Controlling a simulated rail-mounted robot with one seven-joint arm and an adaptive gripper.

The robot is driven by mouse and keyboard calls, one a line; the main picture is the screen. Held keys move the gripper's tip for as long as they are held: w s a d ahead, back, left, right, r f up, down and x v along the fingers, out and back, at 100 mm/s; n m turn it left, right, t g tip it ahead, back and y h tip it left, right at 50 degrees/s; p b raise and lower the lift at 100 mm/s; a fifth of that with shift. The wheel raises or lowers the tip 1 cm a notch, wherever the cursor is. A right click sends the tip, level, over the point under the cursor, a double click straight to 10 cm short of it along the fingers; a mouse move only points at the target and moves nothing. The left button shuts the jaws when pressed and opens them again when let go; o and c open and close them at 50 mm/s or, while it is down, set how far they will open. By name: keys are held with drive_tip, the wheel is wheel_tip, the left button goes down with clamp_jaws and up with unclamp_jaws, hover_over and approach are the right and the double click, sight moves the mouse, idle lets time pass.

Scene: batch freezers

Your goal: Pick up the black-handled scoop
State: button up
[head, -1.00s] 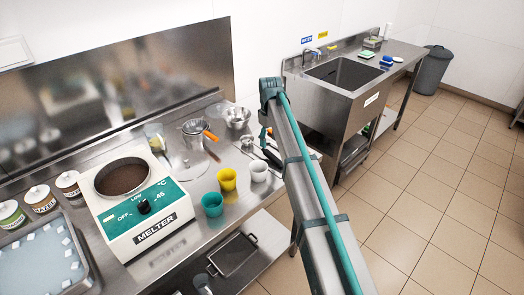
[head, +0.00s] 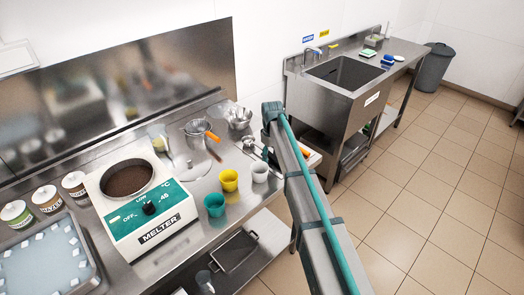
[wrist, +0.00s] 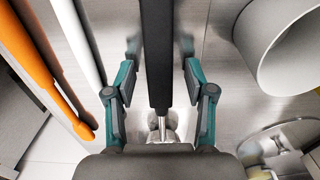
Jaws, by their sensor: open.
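The black-handled scoop (wrist: 155,55) lies on the steel counter. In the wrist view its dark handle runs lengthwise through the middle, leading to a short metal neck and a bowl partly hidden behind my gripper's body. My gripper (wrist: 159,75) is open, with one teal-and-grey finger on each side of the handle and a gap visible on both sides. Whether the fingertips reach down to handle height is hard to tell. In the head view my arm covers most of this spot.
An orange-handled tool (wrist: 42,65) and a white handle (wrist: 78,40) lie close left of the scoop. A white cup (wrist: 285,40) stands close right; it also shows in the head view (head: 260,172), beside a yellow cup (head: 229,181). The melter (head: 150,218) stands farther left.

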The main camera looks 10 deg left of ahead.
drive_tip(key=shift+c, duration=0.3)
clamp_jaws()
drive_tip(key=shift+r, duration=0.15)
